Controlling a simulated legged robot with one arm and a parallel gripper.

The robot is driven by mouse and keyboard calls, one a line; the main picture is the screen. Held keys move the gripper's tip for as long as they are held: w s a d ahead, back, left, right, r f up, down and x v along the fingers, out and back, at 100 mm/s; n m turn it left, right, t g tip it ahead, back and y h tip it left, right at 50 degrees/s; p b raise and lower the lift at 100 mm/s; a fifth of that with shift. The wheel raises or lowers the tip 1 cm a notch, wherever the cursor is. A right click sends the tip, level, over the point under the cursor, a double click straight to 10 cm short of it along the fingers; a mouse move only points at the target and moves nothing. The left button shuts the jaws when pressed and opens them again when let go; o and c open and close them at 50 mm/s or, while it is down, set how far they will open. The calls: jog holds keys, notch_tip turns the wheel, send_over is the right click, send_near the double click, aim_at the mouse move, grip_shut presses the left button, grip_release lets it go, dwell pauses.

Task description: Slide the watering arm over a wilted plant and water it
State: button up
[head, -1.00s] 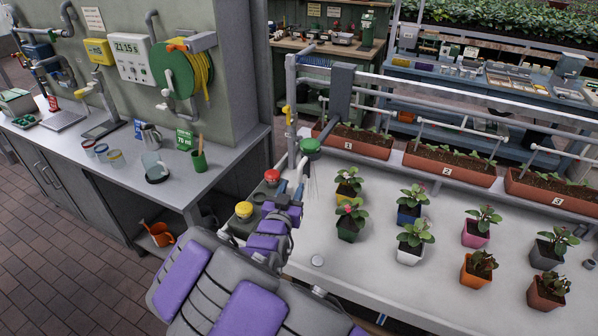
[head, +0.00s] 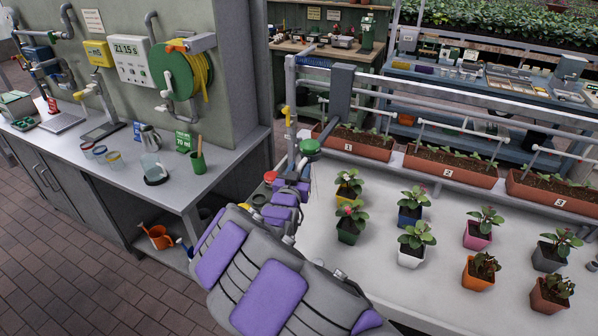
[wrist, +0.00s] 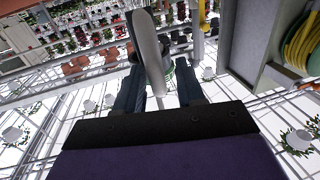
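Potted plants stand in two rows on the white bench (head: 365,275). The plant in the orange pot (head: 480,272) has dark, drooping leaves; the one in the brown pot (head: 550,293) also looks dark. The others look greener. A grey pipe arm with a green round cap (head: 310,146) stands at the bench's left end, beside a grey upright block (head: 341,92) on the rail. My gripper (head: 292,185) is close below the cap. In the wrist view my gripper's dark fingers (wrist: 162,92) are apart, with a pale grey bar (wrist: 150,50) between or just beyond them. Contact is unclear.
Soil troughs numbered 1 (head: 355,142), 2 (head: 448,170) and 3 (head: 552,196) line the bench's back under rails. A red button (head: 270,177) is beside my gripper. A counter (head: 110,180) with cups and a hose reel (head: 178,72) is at left.

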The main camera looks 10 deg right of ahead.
grip_shut()
dwell(0.3)
jog(key=shift+d, duration=0.15)
